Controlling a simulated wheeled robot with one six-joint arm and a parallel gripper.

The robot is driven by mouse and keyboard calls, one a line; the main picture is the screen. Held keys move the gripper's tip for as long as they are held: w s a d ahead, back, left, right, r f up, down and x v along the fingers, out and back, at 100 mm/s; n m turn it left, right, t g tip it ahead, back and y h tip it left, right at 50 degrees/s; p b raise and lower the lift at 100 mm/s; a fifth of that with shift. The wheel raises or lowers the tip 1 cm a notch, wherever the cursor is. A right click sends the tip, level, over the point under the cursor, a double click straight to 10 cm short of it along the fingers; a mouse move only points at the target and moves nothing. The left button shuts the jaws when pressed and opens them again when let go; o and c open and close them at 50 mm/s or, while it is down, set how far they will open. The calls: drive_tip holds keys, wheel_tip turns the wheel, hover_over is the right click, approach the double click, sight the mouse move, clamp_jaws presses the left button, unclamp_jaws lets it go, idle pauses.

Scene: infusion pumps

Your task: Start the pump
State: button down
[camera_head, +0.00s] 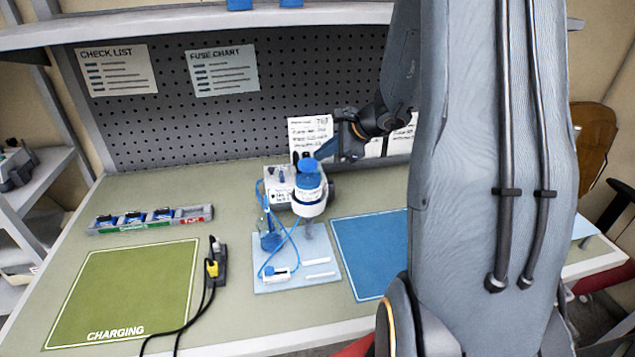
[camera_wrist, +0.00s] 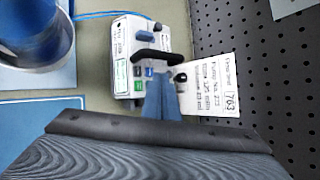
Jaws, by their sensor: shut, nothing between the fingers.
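The pump (camera_head: 279,176) is a white box on the table behind a blue-capped container. In the wrist view the pump (camera_wrist: 124,45) shows a dark handle, a blue knob, a pale label and small coloured buttons, among them a green button (camera_wrist: 138,85). My gripper (camera_head: 322,155) is shut and empty, above and to the right of the pump in the head view. In the wrist view my gripper (camera_wrist: 158,78) has its blue fingers beside the buttons, just right of the green one. I cannot tell whether they touch the pump. The fingers hide part of its panel.
The blue-capped container (camera_head: 311,185) stands close in front of the pump, with blue tubing. A printed card (camera_head: 310,132) stands behind. A green charging mat (camera_head: 125,290), a power strip (camera_head: 218,262) and a fuse tray (camera_head: 150,219) lie left. A blue mat (camera_head: 370,250) lies right.

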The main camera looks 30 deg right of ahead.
drive_tip(key=shift+f+b, duration=1.6)
drive_tip(key=shift+f, duration=0.45)
drive_tip(key=shift+f, duration=0.1)
idle(0.5)
drive_tip(key=shift+f+b, duration=0.3)
drive_tip(key=shift+b, duration=0.35)
drive_tip(key=shift+f+b, duration=0.45)
drive_tip(key=shift+b, duration=0.1)
idle(0.6)
drive_tip(key=shift+r, duration=0.1)
drive_tip(key=shift+r+p, duration=0.55)
drive_tip(key=shift+r, duration=0.25)
wheel_tip(320, 180, up, 5)
drive_tip(key=p, duration=0.3)
idle(0.4)
